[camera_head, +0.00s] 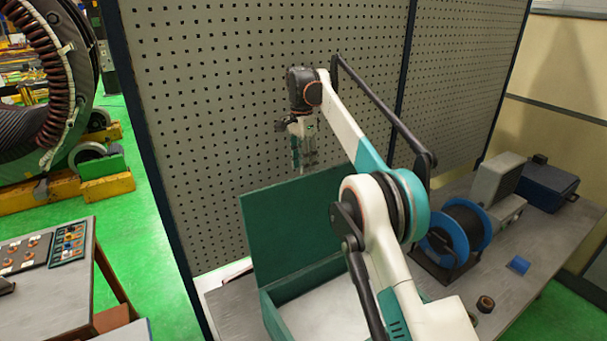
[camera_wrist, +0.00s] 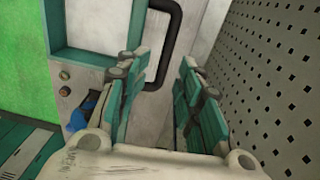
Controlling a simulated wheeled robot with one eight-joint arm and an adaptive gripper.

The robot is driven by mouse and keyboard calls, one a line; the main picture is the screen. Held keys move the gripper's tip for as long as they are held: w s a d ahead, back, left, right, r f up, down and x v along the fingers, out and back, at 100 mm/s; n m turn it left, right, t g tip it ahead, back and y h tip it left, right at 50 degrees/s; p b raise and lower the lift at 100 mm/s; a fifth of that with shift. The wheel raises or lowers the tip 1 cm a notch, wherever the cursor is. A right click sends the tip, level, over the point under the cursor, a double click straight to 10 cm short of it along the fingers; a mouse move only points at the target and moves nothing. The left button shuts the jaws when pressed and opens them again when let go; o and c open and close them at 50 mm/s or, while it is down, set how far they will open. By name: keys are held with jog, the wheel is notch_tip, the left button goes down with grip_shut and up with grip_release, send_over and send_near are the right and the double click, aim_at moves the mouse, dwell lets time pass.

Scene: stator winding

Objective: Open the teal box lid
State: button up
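The teal box stands on the workbench, its left wall (camera_head: 272,316) and pale interior showing in the camera_head view. Its lid (camera_head: 290,222) stands raised, nearly upright, along the side by the pegboard. My arm reaches across the box and hides its right part. My gripper (camera_head: 303,163) hangs above the lid's upper edge, by the pegboard, and looks clear of the lid. In the camera_wrist view my gripper (camera_wrist: 158,112) has its fingers apart with nothing between them. The teal rim of the box (camera_wrist: 95,59) shows at the upper left there, beyond the fingers.
A perforated panel (camera_head: 215,110) rises close behind the box and my gripper. A blue wire spool (camera_head: 457,234), a small blue block (camera_head: 518,265) and a copper-coloured ring (camera_head: 486,304) are on the workbench to the right. A lower table (camera_head: 55,295) stands at left.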

jog(key=shift+s+d+r, duration=0.1)
jog(key=shift+d+r, duration=0.15)
jog(key=shift+r, duration=0.4)
jog(key=shift+w+r, duration=0.3)
jog(key=shift+s+r, duration=0.1)
jog(key=shift+r, duration=0.05)
jog(key=shift+d, duration=0.15)
